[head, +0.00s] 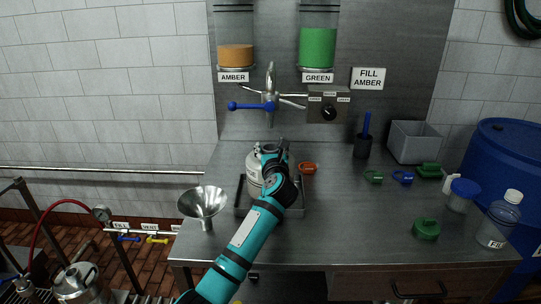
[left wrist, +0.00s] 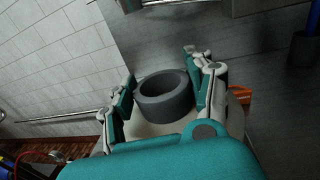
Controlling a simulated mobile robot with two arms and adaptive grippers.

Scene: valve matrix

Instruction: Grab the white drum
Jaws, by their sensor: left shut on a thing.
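The white drum (head: 253,172) stands upright in a small dark-railed tray (head: 240,196) on the steel counter, under the tap. My left arm reaches over it from the front and hides its right side. My left gripper (head: 273,150) is at the drum's top. In the left wrist view, the two fingers of the left gripper (left wrist: 165,85) lie on either side of the drum's dark grey round collar (left wrist: 165,100). The pale drum top (left wrist: 150,129) shows below the collar. The gripper is shut on the drum. My right gripper is not in view.
A metal funnel (head: 204,202) stands left of the tray. The blue-handled tap (head: 268,105) hangs above. Green and blue caps, a grey bin (head: 413,141) and bottles occupy the right. The counter's front middle is clear.

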